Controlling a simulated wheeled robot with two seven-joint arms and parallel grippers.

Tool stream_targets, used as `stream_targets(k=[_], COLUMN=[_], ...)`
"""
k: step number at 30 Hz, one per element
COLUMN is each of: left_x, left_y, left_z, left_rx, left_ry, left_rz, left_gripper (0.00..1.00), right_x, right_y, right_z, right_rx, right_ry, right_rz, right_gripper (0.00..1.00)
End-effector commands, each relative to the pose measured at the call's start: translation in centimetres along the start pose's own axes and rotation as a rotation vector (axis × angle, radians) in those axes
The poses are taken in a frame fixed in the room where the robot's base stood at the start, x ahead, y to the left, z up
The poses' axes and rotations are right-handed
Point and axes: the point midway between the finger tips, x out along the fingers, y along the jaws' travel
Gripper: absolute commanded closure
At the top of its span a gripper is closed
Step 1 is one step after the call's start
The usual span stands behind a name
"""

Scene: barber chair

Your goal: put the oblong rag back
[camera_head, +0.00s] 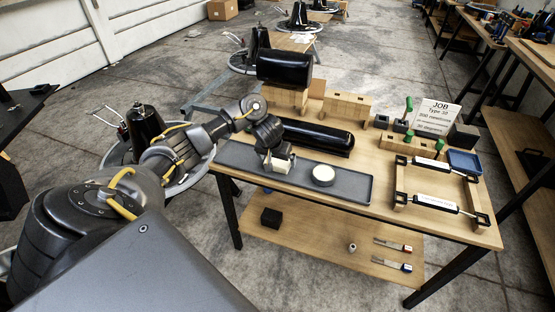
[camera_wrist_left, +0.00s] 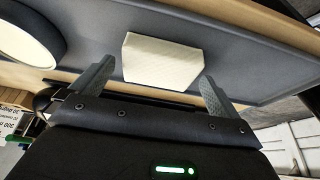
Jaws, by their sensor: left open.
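The oblong rag, a cream block-like piece (camera_wrist_left: 161,60), lies on the dark grey tray (camera_wrist_left: 240,60). In the head view the tray (camera_head: 348,189) runs along the front of the table, and the rag is mostly hidden beneath my left gripper (camera_head: 277,163). In the left wrist view my left gripper (camera_wrist_left: 158,74) is open, with one finger to each side of the rag's near part and visible gaps between. A round cream pad (camera_head: 323,174) sits on the tray to the right; it also shows in the left wrist view (camera_wrist_left: 22,38). My right gripper is out of view.
The lower shelf (camera_head: 320,249) holds small items.

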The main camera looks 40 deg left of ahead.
Motion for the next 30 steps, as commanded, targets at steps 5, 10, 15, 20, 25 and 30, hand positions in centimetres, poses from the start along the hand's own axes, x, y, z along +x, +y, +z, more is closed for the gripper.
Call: stream_targets(k=[5, 10, 15, 20, 25, 30], left_x=[-4.4, -7.7, -10.1, -11.1, -11.2, -11.1], left_y=[-0.1, -0.1, 0.0, 0.0, 0.0, 0.0], left_z=[-0.5, -0.5, -0.3, -0.2, 0.0, 0.0], left_rx=[0.004, 0.004, 0.002, 0.001, 0.000, 0.000], left_ry=[0.003, 0.002, 0.002, 0.001, 0.000, 0.000], left_rz=[-0.002, -0.001, 0.000, 0.000, 0.000, 0.000], left_gripper=[0.00, 0.00, 0.00, 0.00, 0.00, 0.00], right_x=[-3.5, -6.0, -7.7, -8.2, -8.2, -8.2], right_y=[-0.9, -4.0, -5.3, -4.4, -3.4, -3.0], right_z=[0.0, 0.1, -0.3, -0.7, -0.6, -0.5], right_rx=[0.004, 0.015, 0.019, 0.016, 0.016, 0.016], right_ry=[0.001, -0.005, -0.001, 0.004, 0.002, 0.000], right_rz=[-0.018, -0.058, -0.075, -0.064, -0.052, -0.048], right_gripper=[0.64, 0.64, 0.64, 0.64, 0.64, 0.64])
